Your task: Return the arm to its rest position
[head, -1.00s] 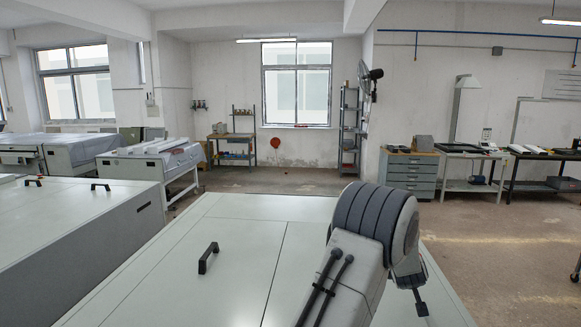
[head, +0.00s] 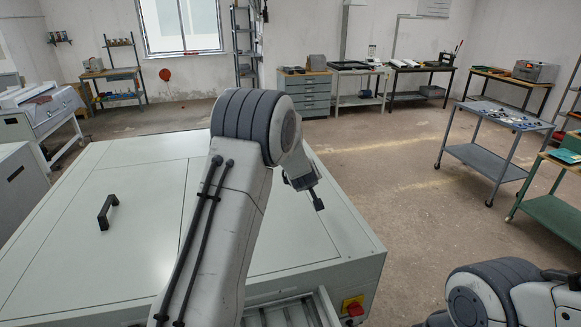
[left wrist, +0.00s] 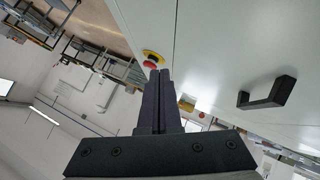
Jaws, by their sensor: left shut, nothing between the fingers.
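My left arm stands in the middle of the head view, bent over the pale machine top (head: 150,180). My left gripper (head: 318,204) is a small dark shape beyond the elbow, above the machine's right part. In the left wrist view its two dark fingers (left wrist: 161,75) lie together, with nothing between them. They appear apart from the machine's pale surface. My right arm shows only in part at the bottom right of the head view, and its gripper is out of the picture.
A black handle (head: 107,211) stands on the machine top; the left wrist view shows a black handle (left wrist: 268,94) too. A red button on a yellow plate (head: 354,306) is on the machine's front. A wheeled trolley (head: 485,160) stands at the right. Open floor (head: 390,200) lies between.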

